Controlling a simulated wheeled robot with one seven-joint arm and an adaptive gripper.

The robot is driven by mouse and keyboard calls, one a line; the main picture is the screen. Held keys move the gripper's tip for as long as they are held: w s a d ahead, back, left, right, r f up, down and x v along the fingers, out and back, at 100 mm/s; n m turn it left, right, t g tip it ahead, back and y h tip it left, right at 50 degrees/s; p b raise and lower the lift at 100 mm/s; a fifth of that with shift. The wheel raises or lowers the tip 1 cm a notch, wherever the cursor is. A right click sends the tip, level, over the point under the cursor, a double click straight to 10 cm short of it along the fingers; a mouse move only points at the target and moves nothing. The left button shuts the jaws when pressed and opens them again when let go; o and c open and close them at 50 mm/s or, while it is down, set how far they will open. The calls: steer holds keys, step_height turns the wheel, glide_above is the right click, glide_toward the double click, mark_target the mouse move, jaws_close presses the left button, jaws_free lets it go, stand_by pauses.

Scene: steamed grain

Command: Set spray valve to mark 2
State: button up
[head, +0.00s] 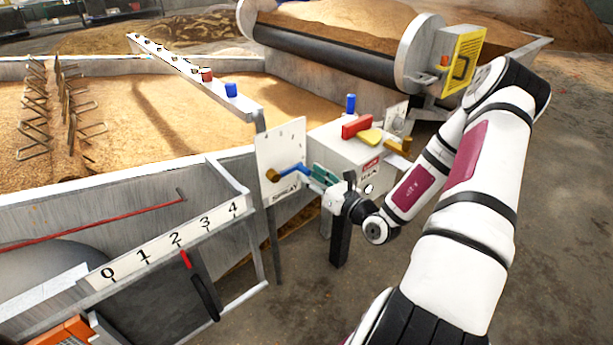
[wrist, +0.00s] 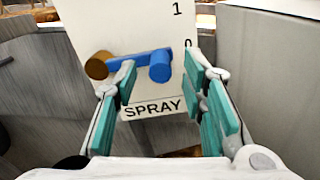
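The spray valve is a white plate (head: 281,148) beside the trough, lettered SPRAY in the wrist view (wrist: 140,32). The 1 mark (wrist: 177,9) is above; mark 2 is not readable. My gripper (wrist: 160,78) is open, its teal-padded fingers on either side of the knob with gaps showing. In the head view my gripper (head: 318,177) is at the lever's right end.
A grey box (head: 345,148) with red, yellow and blue parts stands right behind my gripper. A separate scale numbered 0 to 4 (head: 170,243) is at front left, with a red pointer (head: 185,260) near its 2. A grain trough (head: 150,115) and a roller (head: 320,50) lie beyond.

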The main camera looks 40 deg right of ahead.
mark_target(305, 170)
steer(key=shift+w, duration=1.3)
steer(key=shift+c, duration=0.6)
jaws_close()
steer(key=r+n+p, duration=0.2)
steer(key=n+p, duration=0.1)
steer(key=shift+a+r+n, duration=0.2)
steer(key=shift+r+n, duration=0.1)
steer(key=shift+r, duration=0.1)
steer(key=shift+a+r+n+p, duration=0.15)
steer(key=shift+r+n+p, duration=0.15)
steer(key=shift+n, duration=0.3)
steer(key=shift+a+r+n+p, duration=0.15)
steer(key=shift+r+n, duration=0.25)
steer(key=shift+n, duration=0.2)
steer(key=shift+a+r+n, duration=0.3)
steer(key=shift+r+n, duration=0.1)
steer(key=shift+n, duration=0.3)
steer(key=shift+a+r+n, duration=0.3)
steer(key=shift+r+n, duration=0.05)
steer(key=shift+n, duration=0.35)
